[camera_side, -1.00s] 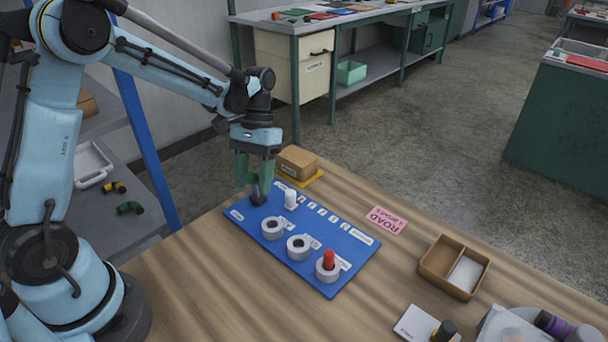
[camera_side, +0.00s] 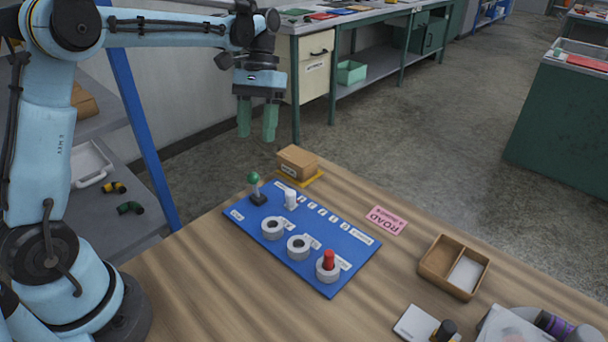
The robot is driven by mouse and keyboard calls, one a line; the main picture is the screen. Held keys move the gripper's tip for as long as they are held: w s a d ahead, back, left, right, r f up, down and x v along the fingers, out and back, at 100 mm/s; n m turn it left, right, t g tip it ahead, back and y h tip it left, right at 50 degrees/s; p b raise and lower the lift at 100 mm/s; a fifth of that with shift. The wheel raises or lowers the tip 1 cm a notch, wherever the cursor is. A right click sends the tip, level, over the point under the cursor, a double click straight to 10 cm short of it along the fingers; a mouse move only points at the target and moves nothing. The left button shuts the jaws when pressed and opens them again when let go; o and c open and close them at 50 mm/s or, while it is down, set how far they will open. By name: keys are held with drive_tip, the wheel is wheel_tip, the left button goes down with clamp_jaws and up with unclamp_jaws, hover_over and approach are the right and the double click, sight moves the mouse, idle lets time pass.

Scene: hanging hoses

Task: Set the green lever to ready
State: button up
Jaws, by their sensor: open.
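The green lever (camera_side: 254,179) has a round green knob on a short stem in a black base. It stands at the far left corner of the blue panel (camera_side: 333,284) and leans slightly left in the picture. Small white labels lie along the panel; their words are too small to read for sure. My gripper (camera_side: 257,136) points down, open and empty, well above the lever and apart from it, with a gap between its green fingers.
The panel also bears a white peg (camera_side: 290,198), several grey rings and a red peg (camera_side: 328,260). A cardboard box (camera_side: 298,162) stands behind it. A pink card (camera_side: 387,220) and a brown divided tray (camera_side: 440,261) lie to the right.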

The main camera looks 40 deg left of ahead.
drive_tip(key=shift+w+a+r, duration=0.15)
drive_tip(key=shift+w+r, duration=0.1)
drive_tip(key=shift+r, duration=0.35)
drive_tip(key=t+y, duration=0.1)
drive_tip(key=t, duration=0.3)
approach(251, 173)
drive_tip(key=f, duration=0.7)
drive_tip(key=d+f, duration=0.1)
drive_tip(key=f, duration=0.3)
drive_tip(key=shift+d+f, duration=0.1)
drive_tip(key=shift+f, duration=0.1)
clamp_jaws()
idle(0.3)
